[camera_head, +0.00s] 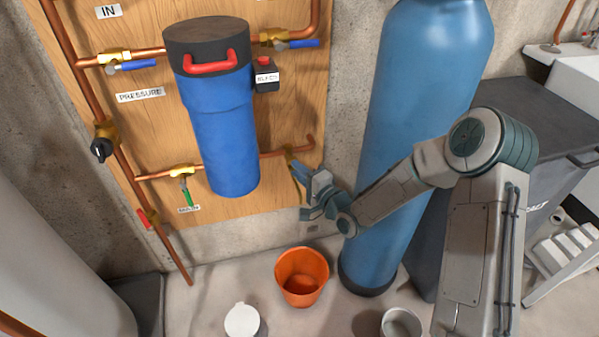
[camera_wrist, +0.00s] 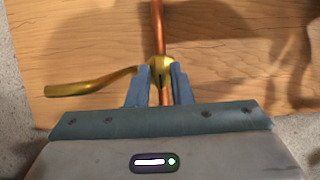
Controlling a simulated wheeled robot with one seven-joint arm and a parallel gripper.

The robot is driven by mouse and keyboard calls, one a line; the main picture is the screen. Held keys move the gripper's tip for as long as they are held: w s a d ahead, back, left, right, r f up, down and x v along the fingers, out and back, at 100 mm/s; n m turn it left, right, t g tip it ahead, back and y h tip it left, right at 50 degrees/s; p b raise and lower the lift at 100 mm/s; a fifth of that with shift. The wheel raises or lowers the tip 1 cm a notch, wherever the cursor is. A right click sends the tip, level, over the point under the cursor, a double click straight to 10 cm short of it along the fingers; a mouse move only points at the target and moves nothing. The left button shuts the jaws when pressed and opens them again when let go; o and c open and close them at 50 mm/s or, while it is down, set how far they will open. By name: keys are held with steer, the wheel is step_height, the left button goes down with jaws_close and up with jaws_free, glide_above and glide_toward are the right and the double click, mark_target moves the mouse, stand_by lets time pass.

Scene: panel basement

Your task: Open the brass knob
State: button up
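A small brass fitting (camera_wrist: 158,68) sits on a copper pipe in the wrist view, with a curved brass spout (camera_wrist: 92,83) reaching left from it. A separate knob shape is hard to make out there. My gripper (camera_wrist: 160,72) has its two blue-grey fingers apart, one on each side of the fitting. I cannot tell whether they touch it. In the head view my gripper (camera_head: 302,197) is at the lower right edge of the wooden panel, and the fitting (camera_head: 297,176) is partly hidden by it.
A blue filter housing (camera_head: 222,130) with a red handle is left of my gripper. A tall blue tank (camera_head: 415,110) stands close behind my arm on the right. An orange bucket (camera_head: 301,280) is on the floor below. Copper pipes with valves (camera_head: 182,170) run across the panel (camera_head: 150,120).

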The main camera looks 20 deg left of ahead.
jaws_close()
steer(key=shift+n, duration=0.3)
steer(key=n+h+b, duration=0.1)
steer(key=n, duration=0.2)
steer(key=n+h+b, duration=0.2)
steer(key=n, duration=0.1)
steer(key=n+h+b, duration=0.1)
steer(key=n+h, duration=0.1)
steer(key=n, duration=0.1)
steer(key=shift+s+a+r+n+b, duration=0.2)
steer(key=shift+a+r+n+b, duration=0.1)
steer(key=shift+n, duration=0.1)
steer(key=shift+r+n+t+h+b, duration=0.1)
steer(key=shift+n+t+h+b, duration=0.2)
steer(key=shift+n+h+b, duration=0.9)
